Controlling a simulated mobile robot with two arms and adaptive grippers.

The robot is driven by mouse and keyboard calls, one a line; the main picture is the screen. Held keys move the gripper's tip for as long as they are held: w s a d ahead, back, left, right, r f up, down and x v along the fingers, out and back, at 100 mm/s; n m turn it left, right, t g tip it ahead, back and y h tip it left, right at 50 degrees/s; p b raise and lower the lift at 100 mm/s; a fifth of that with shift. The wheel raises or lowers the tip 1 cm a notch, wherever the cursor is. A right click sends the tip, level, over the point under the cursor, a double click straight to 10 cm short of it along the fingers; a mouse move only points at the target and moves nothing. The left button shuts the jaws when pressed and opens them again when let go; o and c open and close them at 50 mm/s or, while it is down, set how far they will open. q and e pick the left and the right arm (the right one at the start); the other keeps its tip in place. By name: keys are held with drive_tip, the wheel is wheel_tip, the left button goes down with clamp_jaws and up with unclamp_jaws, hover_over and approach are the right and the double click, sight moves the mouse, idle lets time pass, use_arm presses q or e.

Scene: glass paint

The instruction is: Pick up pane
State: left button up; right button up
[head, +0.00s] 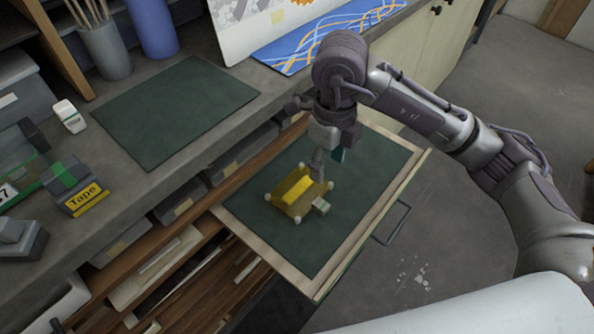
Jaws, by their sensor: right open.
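A small yellow, see-through pane-like piece (289,198) lies on the dark green mat (345,190) in the pulled-out drawer. Small pale knobs sit at its corners. My right gripper (319,170) points down over its far edge, with the fingers open. The fingers partly cover that edge, and I cannot tell whether they touch it. My left gripper is not in view.
The drawer's wooden rim (372,226) surrounds the mat. A small pale block (321,206) lies beside the yellow piece. The worktop holds a bare green mat (175,110), a blue patterned sheet (325,38), a tape box (83,198) and a brush pot (106,50).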

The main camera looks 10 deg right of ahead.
wheel_tip(320, 180, down, 2)
drive_tip(key=s, duration=0.1)
drive_tip(key=b, duration=0.1)
hover_over(325, 207)
wheel_tip(325, 207, down, 5)
drive_tip(key=shift+a+r, duration=0.1)
wheel_tip(325, 207, down, 3)
drive_tip(key=shift+f, duration=0.1)
wheel_tip(325, 207, down, 2)
drive_tip(key=shift+f, duration=0.5)
drive_tip(key=c, duration=1.1)
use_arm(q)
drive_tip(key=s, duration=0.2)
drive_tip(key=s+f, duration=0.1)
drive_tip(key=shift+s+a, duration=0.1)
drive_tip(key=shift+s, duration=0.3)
use_arm(e)
clamp_jaws()
